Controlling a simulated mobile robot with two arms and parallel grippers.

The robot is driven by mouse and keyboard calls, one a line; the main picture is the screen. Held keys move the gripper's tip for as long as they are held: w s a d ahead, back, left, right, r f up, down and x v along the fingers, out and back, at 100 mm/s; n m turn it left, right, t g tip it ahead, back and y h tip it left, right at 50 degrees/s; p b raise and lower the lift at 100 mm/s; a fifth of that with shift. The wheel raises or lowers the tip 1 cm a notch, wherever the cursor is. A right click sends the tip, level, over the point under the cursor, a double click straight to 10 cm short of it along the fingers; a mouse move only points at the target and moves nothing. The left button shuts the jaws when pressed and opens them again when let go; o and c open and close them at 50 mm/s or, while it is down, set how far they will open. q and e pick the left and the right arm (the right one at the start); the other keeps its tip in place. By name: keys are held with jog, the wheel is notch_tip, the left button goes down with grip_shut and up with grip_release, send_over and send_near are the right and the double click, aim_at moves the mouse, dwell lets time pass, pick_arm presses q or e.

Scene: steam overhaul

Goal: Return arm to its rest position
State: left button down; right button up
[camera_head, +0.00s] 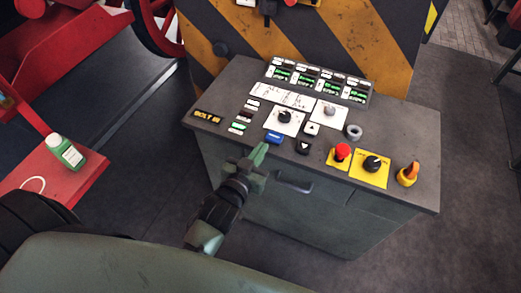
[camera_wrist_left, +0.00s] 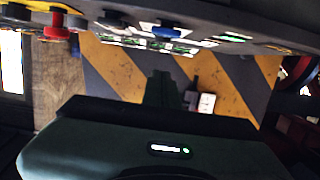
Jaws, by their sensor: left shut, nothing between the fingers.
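My left gripper (camera_head: 259,156) is shut and empty. In the head view its tip is at the front edge of the grey control console (camera_head: 228,95), close to a blue button (camera_head: 274,137); I cannot tell whether it touches the button. In the left wrist view the shut fingers (camera_wrist_left: 161,88) point toward the striped panel, with the console's controls along the top of the picture. My right gripper is not in view.
The console carries a red mushroom button (camera_head: 342,151), dark knobs, a yellow-orange lever (camera_head: 408,174) and small displays. A black and orange striped panel (camera_head: 300,45) stands behind. Dark floor lies between.

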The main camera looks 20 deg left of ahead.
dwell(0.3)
pick_arm(q)
jog(key=s+f+g+b, duration=0.15)
jog(key=s+f, duration=0.35)
jog(key=f, duration=0.7)
jog(key=s+f+m+g+b, duration=0.1)
jog(key=s+f+g, duration=0.25)
jog(key=f, duration=0.85)
jog(key=s+f+g+b, duration=0.2)
jog(key=s+f, duration=0.3)
jog(key=f, duration=0.7)
jog(key=s+a+f+g+b, duration=0.1)
jog(key=s+a+f+g, duration=0.1)
jog(key=s+f, duration=0.4)
jog(key=s+a+f+g, duration=0.2)
jog(key=s+f, duration=0.4)
jog(key=s, duration=0.6)
jog(key=s+a+f+m+g+b, duration=0.1)
jog(key=s+f+g, duration=0.2)
jog(key=s+f, duration=0.3)
jog(key=s, duration=0.3)
jog(key=shift+s+a+f+y+b, duration=0.3)
jog(key=shift+a+f+b, duration=0.05)
jog(key=shift+a, duration=0.05)
